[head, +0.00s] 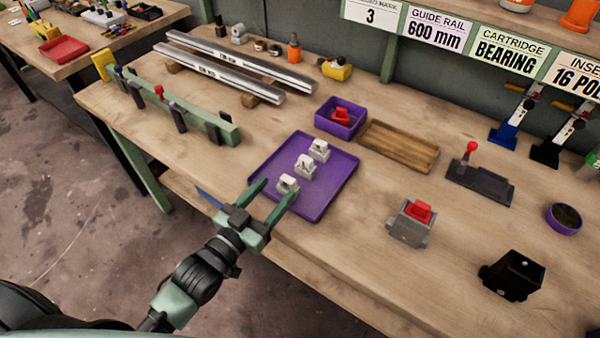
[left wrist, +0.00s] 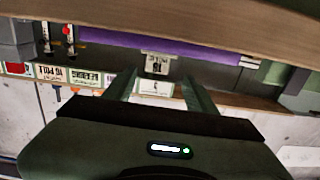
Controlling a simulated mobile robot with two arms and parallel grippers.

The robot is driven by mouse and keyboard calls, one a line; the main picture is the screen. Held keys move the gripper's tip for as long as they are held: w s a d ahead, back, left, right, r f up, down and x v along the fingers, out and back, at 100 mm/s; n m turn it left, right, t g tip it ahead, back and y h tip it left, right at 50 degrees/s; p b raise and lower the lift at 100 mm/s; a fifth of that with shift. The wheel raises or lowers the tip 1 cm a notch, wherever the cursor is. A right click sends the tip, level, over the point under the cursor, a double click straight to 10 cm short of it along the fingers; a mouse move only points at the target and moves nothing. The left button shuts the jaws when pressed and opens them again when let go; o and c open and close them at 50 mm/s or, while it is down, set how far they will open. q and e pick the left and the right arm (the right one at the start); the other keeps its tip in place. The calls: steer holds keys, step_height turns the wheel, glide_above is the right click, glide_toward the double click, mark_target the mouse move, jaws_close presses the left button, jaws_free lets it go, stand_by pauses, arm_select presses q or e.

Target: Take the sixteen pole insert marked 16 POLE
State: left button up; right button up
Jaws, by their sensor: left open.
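Three small white-grey inserts stand in a row on a purple tray (head: 334,193) in the head view: a near one (head: 287,185), a middle one (head: 306,166) and a far one (head: 319,150). Their marks are too small to read there. My left gripper (head: 278,186) is open at the tray's near left corner, with its fingers on either side of the near insert. In the left wrist view an insert (left wrist: 157,65) shows upside down between the fingertips, with dark lettering that appears to include 16. My right gripper is not in view.
Right of the tray are a wooden tray (head: 398,146), a purple bin (head: 340,118) with a red part, a grey block with a red top (head: 410,224) and a black block (head: 512,275). Metal rails (head: 225,68) lie behind. Bench is clear between the tray and grey block.

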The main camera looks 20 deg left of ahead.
mark_target(285, 183)
arm_select(q)
steer(key=shift+b+x, duration=0.3)
steer(key=shift+x, duration=0.75)
steer(key=b+x, duration=0.1)
steer(key=x, duration=0.1)
steer(key=b+x, duration=0.1)
steer(key=shift+w+d+f, duration=0.15)
steer(key=shift+w+d, duration=0.15)
steer(key=shift+d, duration=0.1)
steer(key=shift+b+x, duration=0.5)
steer(key=shift+x, duration=0.75)
steer(key=shift+s+a, duration=0.1)
jaws_close()
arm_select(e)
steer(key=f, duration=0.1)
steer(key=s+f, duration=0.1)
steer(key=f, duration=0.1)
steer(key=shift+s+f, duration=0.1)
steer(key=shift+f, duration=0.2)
